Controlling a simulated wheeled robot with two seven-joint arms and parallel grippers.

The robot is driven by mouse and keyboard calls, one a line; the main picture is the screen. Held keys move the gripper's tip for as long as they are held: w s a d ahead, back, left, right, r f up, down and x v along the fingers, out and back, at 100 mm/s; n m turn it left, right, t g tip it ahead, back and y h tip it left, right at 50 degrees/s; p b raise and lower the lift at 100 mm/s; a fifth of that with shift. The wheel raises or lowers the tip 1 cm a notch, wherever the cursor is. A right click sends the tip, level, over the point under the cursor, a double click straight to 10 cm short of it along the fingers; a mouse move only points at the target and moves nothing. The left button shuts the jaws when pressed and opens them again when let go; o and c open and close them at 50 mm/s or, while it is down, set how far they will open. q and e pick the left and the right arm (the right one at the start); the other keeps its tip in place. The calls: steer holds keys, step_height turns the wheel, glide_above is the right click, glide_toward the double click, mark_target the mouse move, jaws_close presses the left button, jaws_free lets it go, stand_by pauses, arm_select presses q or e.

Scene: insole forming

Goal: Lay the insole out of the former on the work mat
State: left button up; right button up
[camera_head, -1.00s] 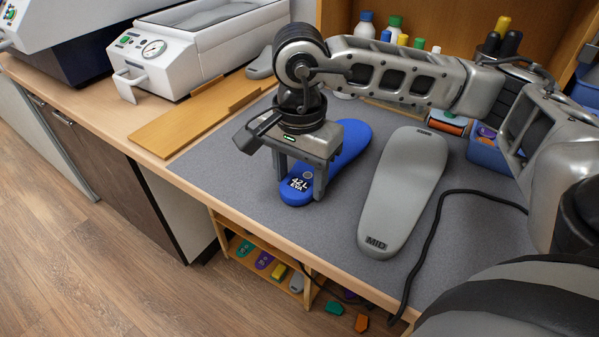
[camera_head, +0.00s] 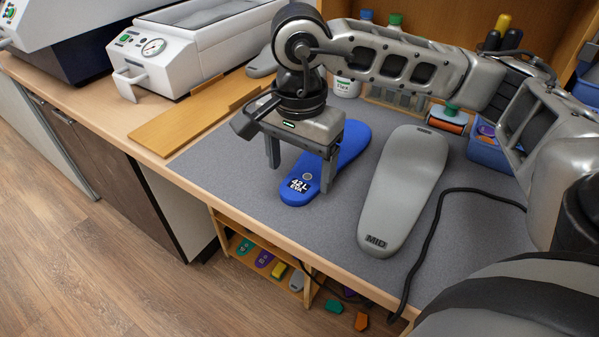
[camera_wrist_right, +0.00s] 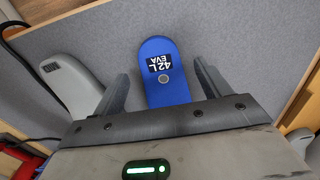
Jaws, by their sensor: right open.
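The blue insole (camera_head: 298,192), labelled 42 L EVA, lies flat on the grey work mat (camera_head: 240,165). It also shows in the right wrist view (camera_wrist_right: 172,92), lying between the two fingers without either visibly gripping it. My right gripper (camera_head: 301,178) is open and empty above the insole, its fingers straddling it; it also shows in the right wrist view (camera_wrist_right: 163,85). The gripper body hides part of the insole in the head view. The former (camera_head: 165,45), a white machine with a gauge, stands at the back left. My left gripper is not in view.
A grey form marked MID (camera_head: 403,190) lies on the mat to the right of the insole. A black cable (camera_head: 437,215) runs across the mat's right side. A wooden board (camera_head: 188,115) lies at the left. Bottles and a blue bin (camera_head: 487,153) stand at the back.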

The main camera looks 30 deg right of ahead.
step_height(320, 180, up, 10)
steer(key=shift+f, duration=0.15)
stand_by(0.6)
